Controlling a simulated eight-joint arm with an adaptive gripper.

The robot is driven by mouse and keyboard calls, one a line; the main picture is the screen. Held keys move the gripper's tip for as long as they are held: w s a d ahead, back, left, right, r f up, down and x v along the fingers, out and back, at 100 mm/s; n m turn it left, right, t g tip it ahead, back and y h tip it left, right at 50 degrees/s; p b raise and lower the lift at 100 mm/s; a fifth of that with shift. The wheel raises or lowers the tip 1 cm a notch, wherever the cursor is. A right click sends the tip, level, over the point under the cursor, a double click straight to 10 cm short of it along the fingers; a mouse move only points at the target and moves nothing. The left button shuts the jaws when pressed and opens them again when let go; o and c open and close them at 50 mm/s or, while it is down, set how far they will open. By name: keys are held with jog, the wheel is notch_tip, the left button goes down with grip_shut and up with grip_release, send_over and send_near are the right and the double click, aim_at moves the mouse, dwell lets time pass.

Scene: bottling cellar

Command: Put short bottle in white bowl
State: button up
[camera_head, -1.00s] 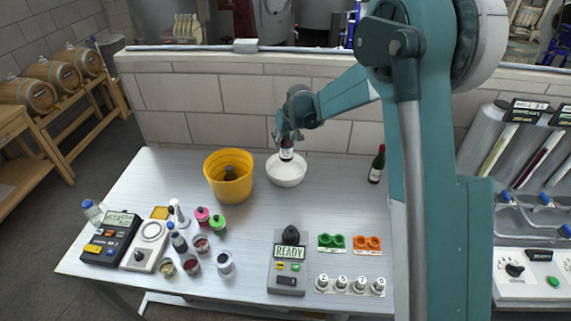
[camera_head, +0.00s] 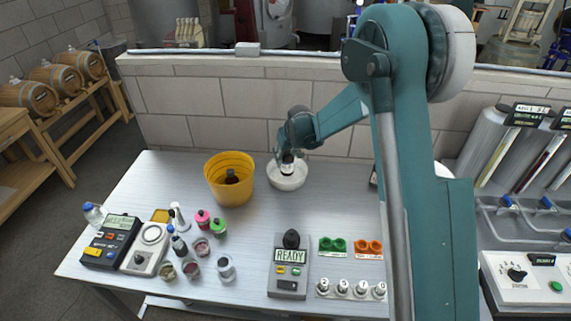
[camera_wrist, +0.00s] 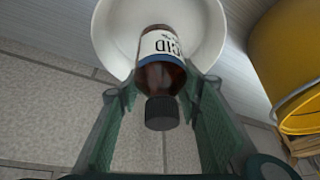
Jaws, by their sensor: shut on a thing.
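The short bottle (camera_wrist: 162,77) is brown with a black cap and a white label reading partly "CID". My gripper (camera_head: 286,155) is shut on it; in the wrist view the fingers (camera_wrist: 160,105) lie on either side of the bottle near its cap. The white bowl (camera_head: 289,183) stands on the table near the back wall, and its inside also shows behind the bottle in the wrist view (camera_wrist: 112,40). In the head view the bottle (camera_head: 287,168) is low over the bowl's opening. I cannot tell whether its base touches the bowl.
A yellow bucket (camera_head: 217,187) with a dark bottle (camera_head: 232,177) inside stands just left of the bowl. Several small jars, a meter (camera_head: 111,241) and a scale (camera_head: 148,246) fill the front left. A READY device (camera_head: 289,268) stands in front. The table's middle is clear.

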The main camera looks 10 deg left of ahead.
aim_at(289, 152)
jog(key=shift+f, duration=1.6)
jog(key=shift+f, duration=0.1)
jog(key=o, duration=1.1)
jog(key=shift+o, duration=0.2)
jog(key=shift+v, duration=6.1)
jog(key=shift+w, duration=0.1)
